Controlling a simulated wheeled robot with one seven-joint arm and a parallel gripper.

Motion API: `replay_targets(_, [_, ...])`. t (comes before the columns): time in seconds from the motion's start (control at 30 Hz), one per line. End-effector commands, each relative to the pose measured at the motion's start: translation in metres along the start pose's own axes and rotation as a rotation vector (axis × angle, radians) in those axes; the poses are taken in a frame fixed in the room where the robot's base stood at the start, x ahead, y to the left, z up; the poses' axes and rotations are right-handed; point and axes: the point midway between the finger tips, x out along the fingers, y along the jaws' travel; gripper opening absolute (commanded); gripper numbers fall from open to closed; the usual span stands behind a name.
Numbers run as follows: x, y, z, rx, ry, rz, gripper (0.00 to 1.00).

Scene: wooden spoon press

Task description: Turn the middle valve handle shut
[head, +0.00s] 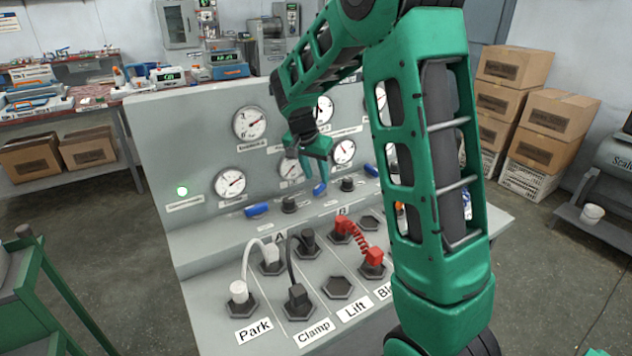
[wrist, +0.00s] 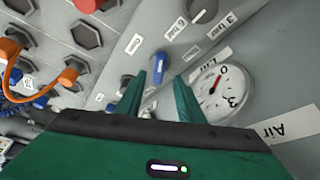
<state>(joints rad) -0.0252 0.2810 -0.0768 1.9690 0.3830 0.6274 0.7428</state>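The middle valve handle (head: 319,189) is a small blue lever on the slanted grey panel, below the gauges. In the wrist view, what looks like the same blue handle (wrist: 173,30) lies just beyond my fingertips, tilted, beside small white labels. My gripper (head: 314,178) is green and hangs over the panel just above the handle. In the wrist view my gripper (wrist: 168,72) has its two fingers apart, with nothing clearly held between them. I cannot tell whether a finger touches the handle.
A left blue handle (head: 257,210) and a right blue handle (head: 371,171) sit on the same row, with black knobs (head: 347,184) between. Gauges (head: 229,183) stand behind. Black sockets, cables and a red plug (head: 375,257) fill the lower ledge. My arm hides the panel's right part.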

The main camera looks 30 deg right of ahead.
Motion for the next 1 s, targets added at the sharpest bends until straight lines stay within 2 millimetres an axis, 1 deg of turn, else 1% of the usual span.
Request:
replay_targets(0.03, [-0.012, -0.001, 0.0, 0.001, 0.002, -0.003, 0.34])
replay_targets(0.1, [-0.025, -0.002, 0.0, 0.0, 0.001, -0.004, 0.34])
replay_targets(0.2, [-0.042, -0.002, 0.0, 0.001, 0.001, -0.003, 0.34])
replay_targets(0.33, [-0.058, -0.002, 0.0, -0.001, 0.0, -0.002, 0.34])
replay_targets(0.5, [-0.068, -0.002, 0.0, 0.0, -0.001, -0.001, 0.34])
replay_targets(0.77, [-0.069, -0.001, 0.0, 0.0, -0.001, 0.0, 0.34])
replay_targets(0.87, [-0.068, -0.001, 0.0, -0.005, -0.003, -0.001, 0.56])
replay_targets(0.9, [-0.067, -0.001, -0.001, -0.013, -0.005, -0.002, 0.65])
replay_targets(0.93, [-0.067, 0.0, -0.002, -0.025, -0.009, -0.005, 0.72])
replay_targets(1.0, [-0.064, 0.001, -0.004, -0.067, -0.022, -0.014, 0.72])
